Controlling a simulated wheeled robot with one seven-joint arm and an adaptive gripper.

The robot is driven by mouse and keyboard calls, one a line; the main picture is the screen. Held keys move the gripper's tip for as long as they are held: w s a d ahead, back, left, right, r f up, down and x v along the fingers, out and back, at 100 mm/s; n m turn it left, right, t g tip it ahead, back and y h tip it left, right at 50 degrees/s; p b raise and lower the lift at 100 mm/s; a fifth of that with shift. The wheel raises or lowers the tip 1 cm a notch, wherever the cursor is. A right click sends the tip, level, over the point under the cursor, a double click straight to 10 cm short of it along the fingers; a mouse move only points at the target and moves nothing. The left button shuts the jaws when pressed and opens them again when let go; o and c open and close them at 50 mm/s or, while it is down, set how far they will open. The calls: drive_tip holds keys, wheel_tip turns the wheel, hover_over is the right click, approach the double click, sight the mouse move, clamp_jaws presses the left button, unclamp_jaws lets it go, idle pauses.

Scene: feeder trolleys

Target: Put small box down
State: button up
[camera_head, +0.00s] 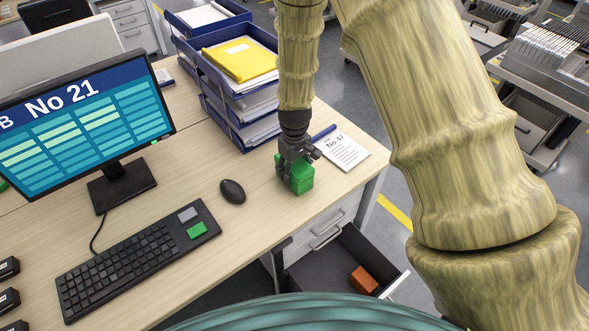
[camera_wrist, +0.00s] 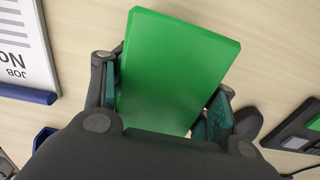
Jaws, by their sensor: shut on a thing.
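The small box is a green block (camera_head: 301,178) at the right part of the desk, in front of the paper trays. My gripper (camera_head: 291,168) points down from above and is shut on it. In the wrist view the green box (camera_wrist: 175,70) sits between the two fingers (camera_wrist: 163,100), one on each side. The box is at or just above the desk top (camera_head: 250,215); I cannot tell whether its underside touches. The fingers hide part of its sides.
A mouse (camera_head: 232,191), keyboard (camera_head: 135,260) and monitor (camera_head: 85,125) are to the left. Blue trays (camera_head: 238,128) stand behind. An open drawer (camera_head: 330,270) below holds an orange-brown block (camera_head: 363,281).

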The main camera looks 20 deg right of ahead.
drive_tip(key=o, duration=1.2)
drive_tip(key=shift+r+b, duration=1)
drive_tip(key=shift+r, duration=5.1)
